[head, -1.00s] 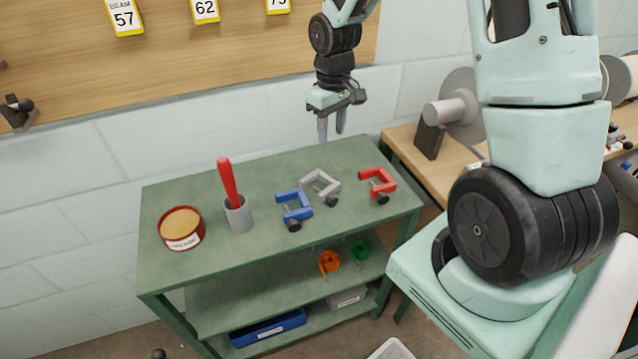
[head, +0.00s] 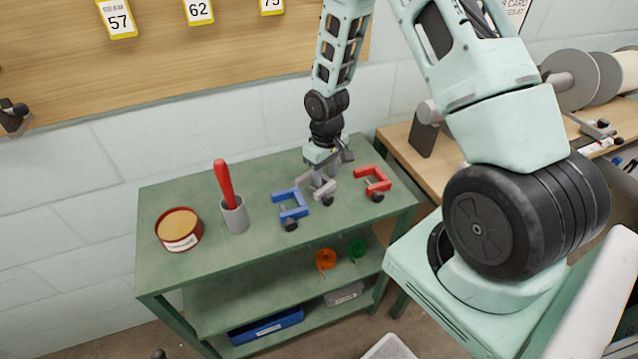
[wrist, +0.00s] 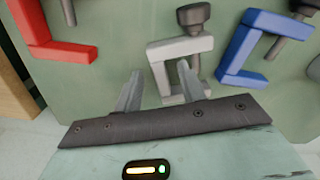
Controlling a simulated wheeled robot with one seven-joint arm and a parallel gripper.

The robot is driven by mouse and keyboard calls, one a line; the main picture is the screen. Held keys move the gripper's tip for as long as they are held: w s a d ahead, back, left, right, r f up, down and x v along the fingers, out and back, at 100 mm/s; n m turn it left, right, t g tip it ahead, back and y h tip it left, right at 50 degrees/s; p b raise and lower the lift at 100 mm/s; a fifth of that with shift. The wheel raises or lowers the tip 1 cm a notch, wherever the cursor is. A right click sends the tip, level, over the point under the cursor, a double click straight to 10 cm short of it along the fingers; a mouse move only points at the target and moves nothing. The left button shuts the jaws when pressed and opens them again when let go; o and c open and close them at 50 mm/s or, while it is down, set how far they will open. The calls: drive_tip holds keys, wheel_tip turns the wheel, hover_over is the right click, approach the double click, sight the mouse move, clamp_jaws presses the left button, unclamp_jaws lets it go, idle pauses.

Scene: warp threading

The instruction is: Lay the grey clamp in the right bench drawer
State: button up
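The grey clamp (head: 328,186) lies on the green bench top (head: 265,175) between a blue clamp (head: 291,206) and a red clamp (head: 373,181). In the wrist view the grey clamp (wrist: 182,48) shows as a C-shape with a dark screw knob. My gripper (head: 319,181) is down at the grey clamp. In the wrist view my gripper (wrist: 158,85) has its two fingers apart, one on either side of the clamp's left bar. I cannot tell whether they touch it. No right bench drawer can be made out.
A grey cup with a red-handled tool (head: 235,214) and a round red tin (head: 180,230) stand on the left of the bench. Orange (head: 326,259) and green (head: 357,249) rings and a blue bin (head: 266,327) are below. A wooden table (head: 398,140) stands at right.

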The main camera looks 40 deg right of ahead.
drive_tip(key=shift+f, duration=0.2)
clamp_jaws()
drive_tip(key=shift+r, duration=0.1)
